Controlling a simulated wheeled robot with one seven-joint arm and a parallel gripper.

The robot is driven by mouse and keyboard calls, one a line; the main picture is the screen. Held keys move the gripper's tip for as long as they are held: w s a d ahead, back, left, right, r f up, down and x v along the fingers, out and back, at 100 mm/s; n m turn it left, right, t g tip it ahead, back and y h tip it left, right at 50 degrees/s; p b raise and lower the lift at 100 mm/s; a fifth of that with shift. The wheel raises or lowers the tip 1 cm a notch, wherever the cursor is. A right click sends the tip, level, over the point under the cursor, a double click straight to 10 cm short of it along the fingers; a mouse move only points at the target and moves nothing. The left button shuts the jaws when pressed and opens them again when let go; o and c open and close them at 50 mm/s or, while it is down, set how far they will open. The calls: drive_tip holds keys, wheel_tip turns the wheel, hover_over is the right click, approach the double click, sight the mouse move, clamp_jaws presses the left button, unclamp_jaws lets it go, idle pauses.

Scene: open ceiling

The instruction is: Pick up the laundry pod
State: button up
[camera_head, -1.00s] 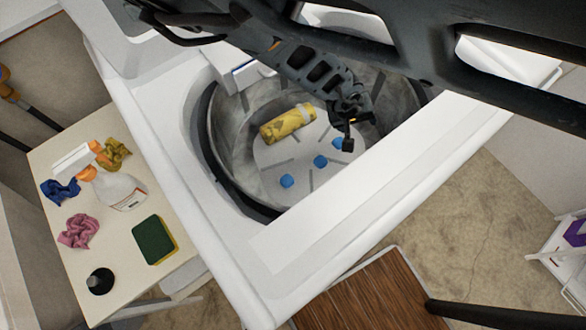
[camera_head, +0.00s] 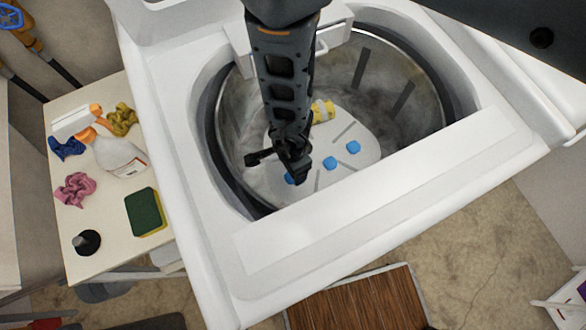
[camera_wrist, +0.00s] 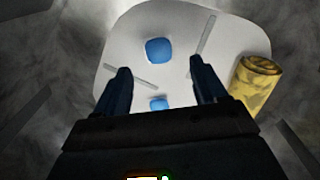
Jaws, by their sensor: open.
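Blue laundry pods lie on the pale bottom plate of the washer drum (camera_head: 362,167). In the head view one pod (camera_head: 353,147) is at the right, another (camera_head: 330,163) in the middle, and a third (camera_head: 290,179) at the left, partly hidden by my gripper (camera_head: 277,167). My gripper is inside the drum, open and empty. In the wrist view its fingers (camera_wrist: 160,74) point toward the plate. One pod (camera_wrist: 158,50) shows beyond the fingertips, and another (camera_wrist: 158,103) lies between the fingers in the picture, partly covered by the gripper body.
A yellow cylinder (camera_head: 323,111) lies in the drum, partly hidden by my arm; it shows at the right in the wrist view (camera_wrist: 255,85). The white washer rim (camera_head: 365,185) surrounds the opening. A side table (camera_head: 110,235) at the left holds a spray bottle, cloths and a sponge.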

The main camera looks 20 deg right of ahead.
drive_tip(key=shift+s+f+b, duration=0.1)
drive_tip(key=shift+f+b, duration=0.8)
drive_tip(key=shift+f, duration=1.95)
drive_tip(key=c, duration=1.1)
drive_tip(key=shift+r, duration=0.1)
